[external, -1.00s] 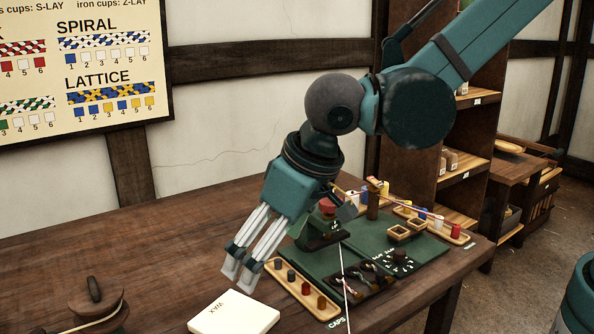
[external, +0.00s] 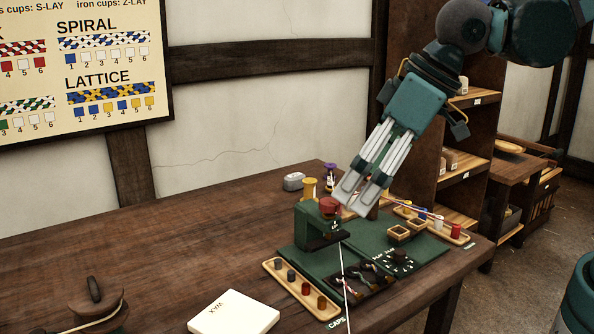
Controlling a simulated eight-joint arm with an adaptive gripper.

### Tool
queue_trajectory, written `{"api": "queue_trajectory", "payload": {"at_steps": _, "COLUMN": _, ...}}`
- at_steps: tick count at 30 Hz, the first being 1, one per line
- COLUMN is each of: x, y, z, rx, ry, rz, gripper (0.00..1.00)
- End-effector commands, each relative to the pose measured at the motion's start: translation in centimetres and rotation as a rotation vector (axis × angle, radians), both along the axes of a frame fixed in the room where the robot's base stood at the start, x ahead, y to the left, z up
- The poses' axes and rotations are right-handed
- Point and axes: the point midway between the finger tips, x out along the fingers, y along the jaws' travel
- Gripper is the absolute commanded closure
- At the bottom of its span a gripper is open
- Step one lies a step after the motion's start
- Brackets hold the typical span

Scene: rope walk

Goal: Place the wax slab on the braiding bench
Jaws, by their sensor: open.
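The wax slab (external: 234,314) is a flat cream block marked WAX. It lies on the brown wooden braiding bench (external: 165,245), near the front edge of the picture, left of the caps tray. My gripper (external: 358,203) is open and empty. It hangs above the green mat, just right of the red-topped green clamp, well up and to the right of the slab. Nothing touches the slab.
A caps tray (external: 302,290) stands right of the slab. A wooden spool (external: 95,302) sits at lower left. The bench's middle left is clear.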

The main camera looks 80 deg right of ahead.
Motion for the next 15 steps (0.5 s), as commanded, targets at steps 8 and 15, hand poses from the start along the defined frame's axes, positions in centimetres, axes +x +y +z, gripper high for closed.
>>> {"api": "queue_trajectory", "payload": {"at_steps": 8, "x": -4.8, "y": -1.4, "z": 1.5, "rx": -0.005, "ry": -0.029, "rz": 0.041, "gripper": 0.04}}
{"api": "queue_trajectory", "payload": {"at_steps": 15, "x": -8.6, "y": -2.3, "z": 2.3, "rx": -0.012, "ry": -0.055, "rz": 0.077, "gripper": 0.04}}
